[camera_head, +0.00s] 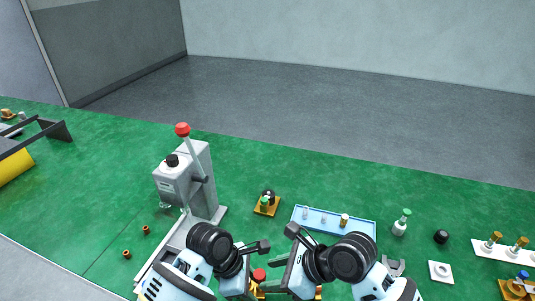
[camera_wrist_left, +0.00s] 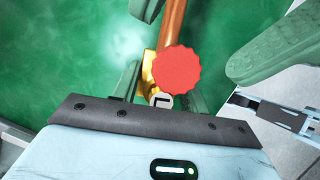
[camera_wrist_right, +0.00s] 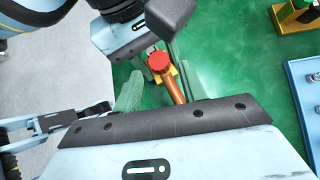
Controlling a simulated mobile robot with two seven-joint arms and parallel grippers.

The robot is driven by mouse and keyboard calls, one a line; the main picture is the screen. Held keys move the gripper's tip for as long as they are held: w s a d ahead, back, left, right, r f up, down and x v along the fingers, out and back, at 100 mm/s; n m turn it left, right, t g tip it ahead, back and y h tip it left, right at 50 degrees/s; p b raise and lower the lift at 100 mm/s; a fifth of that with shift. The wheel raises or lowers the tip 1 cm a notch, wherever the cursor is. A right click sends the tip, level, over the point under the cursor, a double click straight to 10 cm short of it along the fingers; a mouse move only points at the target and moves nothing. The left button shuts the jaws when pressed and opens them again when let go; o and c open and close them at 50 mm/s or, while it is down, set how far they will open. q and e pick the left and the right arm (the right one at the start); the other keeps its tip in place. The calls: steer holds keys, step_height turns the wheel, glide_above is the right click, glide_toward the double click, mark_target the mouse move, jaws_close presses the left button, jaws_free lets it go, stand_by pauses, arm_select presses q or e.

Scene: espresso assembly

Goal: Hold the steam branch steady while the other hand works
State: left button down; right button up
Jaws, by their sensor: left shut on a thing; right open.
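The steam branch is a copper pipe with a brass valve body and a red knob (camera_head: 259,274), low in the middle of the head view. In the left wrist view the red knob (camera_wrist_left: 186,71) sits over the brass body, with the copper pipe running up. My left gripper (camera_wrist_left: 158,92) is shut on the steam branch by its brass part; the knob hides some of the contact. My right gripper (camera_wrist_right: 160,90) is open, close by on the right. In the right wrist view the copper pipe (camera_wrist_right: 175,90) appears between its fingers; I cannot tell any touch.
A grey machine (camera_head: 190,180) with a red-tipped lever stands behind my left arm. A blue tray (camera_head: 333,229) with small parts and a yellow-based part (camera_head: 266,204) lie behind the grippers. A white ring plate (camera_head: 440,272) and a white rack (camera_head: 503,253) are at right. The green mat's middle back is clear.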

mark_target(263, 277)
steer(key=shift+x, duration=1.65)
steer(key=shift+c, duration=0.4)
jaws_close()
steer(key=shift+s+a+m+t+h, duration=0.15)
steer(key=shift+m+t+h, duration=0.35)
steer(key=shift+m+t, duration=0.7)
steer(key=shift+m+t+h, duration=0.4)
steer(key=shift+m, duration=0.6)
steer(key=shift+o, duration=1.1)
jaws_free()
